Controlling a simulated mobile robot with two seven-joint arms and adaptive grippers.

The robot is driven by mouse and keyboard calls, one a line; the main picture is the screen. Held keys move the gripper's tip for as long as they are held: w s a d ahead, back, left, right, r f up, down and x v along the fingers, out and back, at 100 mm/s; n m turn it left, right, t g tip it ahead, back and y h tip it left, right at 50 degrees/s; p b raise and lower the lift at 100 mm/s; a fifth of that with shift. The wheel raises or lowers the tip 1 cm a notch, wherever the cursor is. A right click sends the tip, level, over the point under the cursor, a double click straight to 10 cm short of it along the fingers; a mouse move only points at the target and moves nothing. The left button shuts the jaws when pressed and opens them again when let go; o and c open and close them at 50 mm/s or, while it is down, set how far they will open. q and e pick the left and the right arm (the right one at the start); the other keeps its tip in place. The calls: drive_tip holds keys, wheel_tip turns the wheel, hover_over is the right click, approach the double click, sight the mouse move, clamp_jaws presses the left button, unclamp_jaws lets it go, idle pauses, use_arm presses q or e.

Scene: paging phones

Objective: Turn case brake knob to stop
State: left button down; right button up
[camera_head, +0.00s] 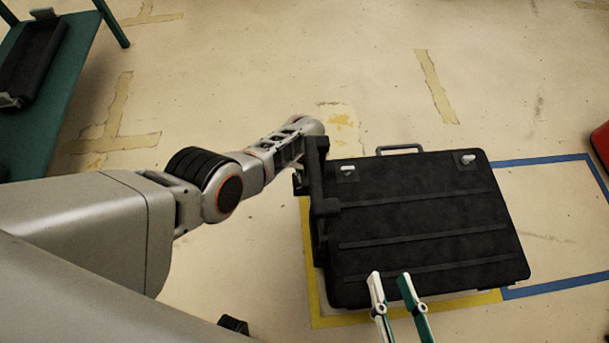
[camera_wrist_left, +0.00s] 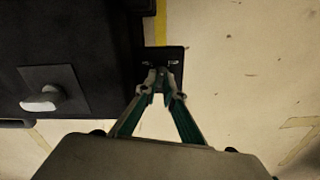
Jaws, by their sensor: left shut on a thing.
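The black case (camera_head: 420,215) lies on the floor in the head view, with ribs across its top and a grey handle at its far edge. Pale knobs sit near its far corners, one at the left (camera_head: 348,169) and one at the right (camera_head: 468,158). In the left wrist view, a pale knob (camera_wrist_left: 45,99) stands on a dark square plate, apart from my left gripper. My left gripper (camera_wrist_left: 160,76) is shut on a small part at the dark bracket (camera_wrist_left: 176,55) beside the case; its fingers largely hide that part. My right gripper (camera_head: 391,278) is open and empty over the case's near edge.
Yellow floor tape (camera_head: 309,262) runs along the case's left and near sides. Blue tape (camera_head: 560,285) marks a free area at the right. A green table (camera_head: 60,90) stands at the upper left, and a red object (camera_head: 602,145) shows at the right edge.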

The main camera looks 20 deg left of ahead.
use_arm(q)
drive_tip(key=m, duration=0.4)
drive_tip(key=s+f+m, duration=0.1)
drive_tip(key=m, duration=0.1)
drive_tip(key=shift+a, duration=0.2)
idle(0.5)
drive_tip(key=c, duration=1.8)
unclamp_jaws()
drive_tip(key=shift+c, duration=0.2)
drive_tip(key=shift+w+d+r, duration=0.15)
drive_tip(key=shift+w+r, duration=0.1)
drive_tip(key=shift+w, duration=0.05)
drive_tip(key=shift+w+d+r, duration=0.1)
drive_tip(key=shift+r, duration=0.05)
